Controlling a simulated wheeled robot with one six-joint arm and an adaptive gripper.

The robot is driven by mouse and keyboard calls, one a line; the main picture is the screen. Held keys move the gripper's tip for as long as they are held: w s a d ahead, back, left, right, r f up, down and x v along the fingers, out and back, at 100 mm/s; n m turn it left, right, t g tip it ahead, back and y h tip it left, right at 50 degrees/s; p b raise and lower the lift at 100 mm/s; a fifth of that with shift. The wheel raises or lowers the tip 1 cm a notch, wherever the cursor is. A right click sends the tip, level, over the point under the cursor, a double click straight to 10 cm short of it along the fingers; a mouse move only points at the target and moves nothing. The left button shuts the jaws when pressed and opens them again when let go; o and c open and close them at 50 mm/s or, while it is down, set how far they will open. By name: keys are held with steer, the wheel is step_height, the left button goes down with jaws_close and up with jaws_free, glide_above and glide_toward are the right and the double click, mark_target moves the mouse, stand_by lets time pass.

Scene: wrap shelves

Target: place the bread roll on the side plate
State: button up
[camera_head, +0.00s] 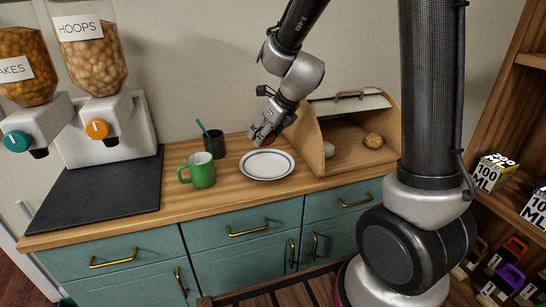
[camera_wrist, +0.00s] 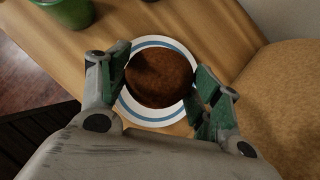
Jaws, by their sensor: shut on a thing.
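The bread roll (camera_wrist: 160,78) is dark brown and round, between the two green-padded fingers of my gripper (camera_wrist: 160,72) in the wrist view. My gripper is shut on it. The side plate (camera_head: 267,165), white with a blue ring, lies on the wooden counter. In the wrist view the plate's rim (camera_wrist: 146,115) shows around the roll, behind it. In the head view my gripper (camera_head: 261,138) is above the plate's back edge, and the held roll cannot be made out there. The gap between roll and plate is hard to judge.
A green mug (camera_head: 201,171) and a dark cup (camera_head: 214,145) with a teal stick stand left of the plate. Cereal dispensers (camera_head: 115,130) stand at the far left.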

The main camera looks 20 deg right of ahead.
steer(key=shift+w+d+m, duration=0.3)
steer(key=shift+w+d, duration=0.05)
steer(key=shift+d, duration=0.05)
glide_above(263, 164)
steer(key=s+d, duration=0.1)
steer(key=s, duration=0.1)
steer(key=f, duration=0.5)
steer(key=shift+s+d, duration=0.15)
steer(key=shift+s, duration=0.05)
steer(key=shift+f, duration=2.35)
steer(key=o, duration=1)
steer(key=shift+f, duration=0.1)
